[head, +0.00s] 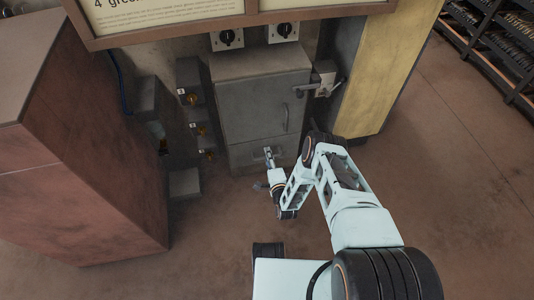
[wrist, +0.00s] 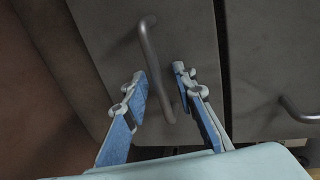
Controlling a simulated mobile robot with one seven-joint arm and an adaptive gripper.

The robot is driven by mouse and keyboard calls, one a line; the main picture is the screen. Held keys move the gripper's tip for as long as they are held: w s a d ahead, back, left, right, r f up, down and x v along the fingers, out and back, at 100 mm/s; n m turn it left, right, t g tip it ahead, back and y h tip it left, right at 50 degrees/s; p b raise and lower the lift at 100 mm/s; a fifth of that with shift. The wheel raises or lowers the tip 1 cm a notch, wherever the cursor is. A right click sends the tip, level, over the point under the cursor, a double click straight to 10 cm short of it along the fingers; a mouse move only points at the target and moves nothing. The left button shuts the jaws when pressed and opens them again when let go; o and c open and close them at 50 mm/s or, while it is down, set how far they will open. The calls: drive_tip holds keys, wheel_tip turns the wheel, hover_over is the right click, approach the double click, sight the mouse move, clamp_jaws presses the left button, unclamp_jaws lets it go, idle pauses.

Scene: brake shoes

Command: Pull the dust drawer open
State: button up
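The dust drawer (head: 242,156) is the low front of the grey cabinet, below its door, and looks shut in the head view. Its front (wrist: 102,35) fills the middle of the wrist view, with a grey bar handle (wrist: 150,45) standing out from it. My gripper (head: 268,152) is at the drawer front in the head view. In the wrist view my gripper (wrist: 159,76) is open, with one blue-grey finger on each side of the handle. I see a gap between the right finger and the bar. How deep the fingers reach past the bar I cannot tell.
The cabinet door (head: 255,107) above the drawer is closed; its handle (wrist: 299,111) shows at the right of the wrist view. A grey block (head: 184,183) stands on the floor left of the cabinet. A large reddish cabinet (head: 85,165) stands farther left. Floor in front is mostly open.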

clamp_jaws()
idle(0.4)
drive_tip(key=shift+s, duration=0.1)
